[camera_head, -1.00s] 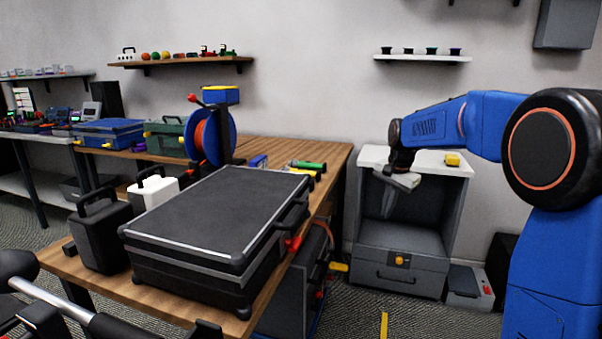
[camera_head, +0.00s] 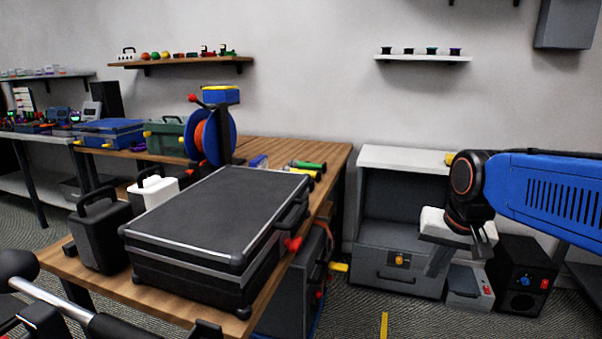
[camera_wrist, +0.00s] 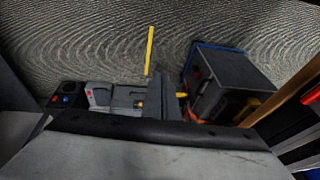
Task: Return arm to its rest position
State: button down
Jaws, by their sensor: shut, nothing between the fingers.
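My gripper (camera_head: 440,258) is at the right of the head view, at the end of my blue arm, pointing down and a little left. It is shut and empty. It hangs in the air in front of the right part of the grey cabinet (camera_head: 398,272) and covers some of it. In the wrist view, the gripper's dark and pale body fills the lower part, with the floor beyond it.
A black case (camera_head: 215,215) lies on the wooden workbench (camera_head: 330,160) at left. A grey box (camera_head: 465,284) and a black box (camera_head: 522,275) stand on the floor by the cabinet. Bare floor with a yellow strip (camera_head: 384,325) lies in front.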

jog(key=s+f+n, duration=0.1)
jog(key=s+f, duration=0.2)
jog(key=s, duration=0.4)
jog(key=s+f+n+t, duration=0.1)
jog(key=s+f+n, duration=0.1)
jog(key=s+f, duration=0.2)
jog(key=s, duration=0.3)
jog(key=shift+s+d+f, duration=0.2)
jog(key=shift+s+d, duration=0.05)
jog(key=shift+d, duration=0.05)
jog(key=shift+w+r, duration=0.1)
